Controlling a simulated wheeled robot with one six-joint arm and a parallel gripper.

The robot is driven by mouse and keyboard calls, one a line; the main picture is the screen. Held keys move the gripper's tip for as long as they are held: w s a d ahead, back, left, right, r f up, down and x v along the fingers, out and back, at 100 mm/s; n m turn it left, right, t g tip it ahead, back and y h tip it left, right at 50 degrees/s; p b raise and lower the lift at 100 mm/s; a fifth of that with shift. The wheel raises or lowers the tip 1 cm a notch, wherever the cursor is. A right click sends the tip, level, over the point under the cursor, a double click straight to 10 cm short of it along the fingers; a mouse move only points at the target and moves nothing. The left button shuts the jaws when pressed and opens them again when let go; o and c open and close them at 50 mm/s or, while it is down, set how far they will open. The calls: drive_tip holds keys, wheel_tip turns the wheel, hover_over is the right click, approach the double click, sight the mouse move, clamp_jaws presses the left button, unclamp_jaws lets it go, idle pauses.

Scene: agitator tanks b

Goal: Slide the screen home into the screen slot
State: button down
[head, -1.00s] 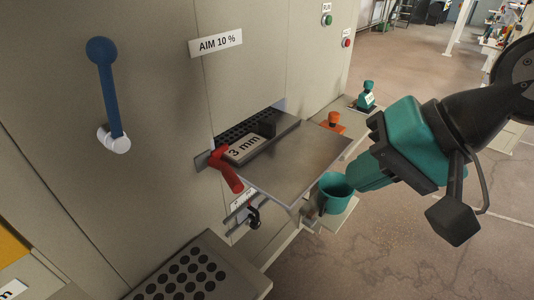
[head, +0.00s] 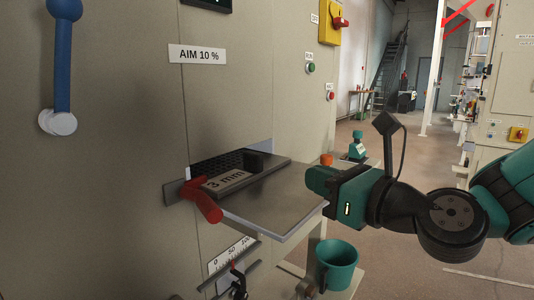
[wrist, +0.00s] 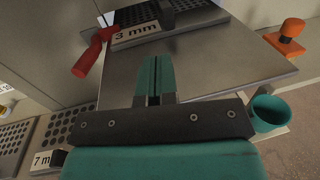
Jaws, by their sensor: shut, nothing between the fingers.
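The 3 mm screen (head: 232,178) is a dark perforated plate with a labelled front bar and a black block handle (head: 254,160). Its rear lies in the screen slot (head: 262,149) in the beige panel, and its front part stands out over a bare metal shelf (head: 275,205). The screen also shows at the top of the wrist view (wrist: 135,32). My gripper (head: 312,180) is shut and empty. In the wrist view its fingers (wrist: 155,65) point across the shelf towards the handle, apart from it. How deep the screen sits inside is hidden.
A red lever (head: 204,203) is at the slot's left front corner. A teal mug (head: 337,265) stands below the shelf at the right. An orange knob (wrist: 291,29) is beyond the shelf. Other perforated screens (wrist: 67,125) lie at lower left in the wrist view.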

sight(259, 156)
drive_tip(key=p, duration=0.2)
drive_tip(key=w+p, duration=0.1)
drive_tip(key=shift+w+a+r+p, duration=0.15)
drive_tip(key=shift+a+r+p, duration=0.1)
drive_tip(key=shift+a+p, duration=0.1)
drive_tip(key=p+x, duration=0.6)
drive_tip(key=x, duration=0.4)
drive_tip(key=shift+w+f+p, duration=0.1)
drive_tip(key=shift+p, duration=0.2)
drive_tip(key=shift+w+a+f, duration=0.2)
drive_tip(key=shift+w+a, duration=0.15)
drive_tip(key=shift+w, duration=0.1)
drive_tip(key=w+p, duration=0.1)
drive_tip(key=p, duration=0.2)
drive_tip(key=shift+a+r, duration=0.35)
drive_tip(key=shift+r, duration=0.05)
drive_tip(key=shift+f, duration=0.15)
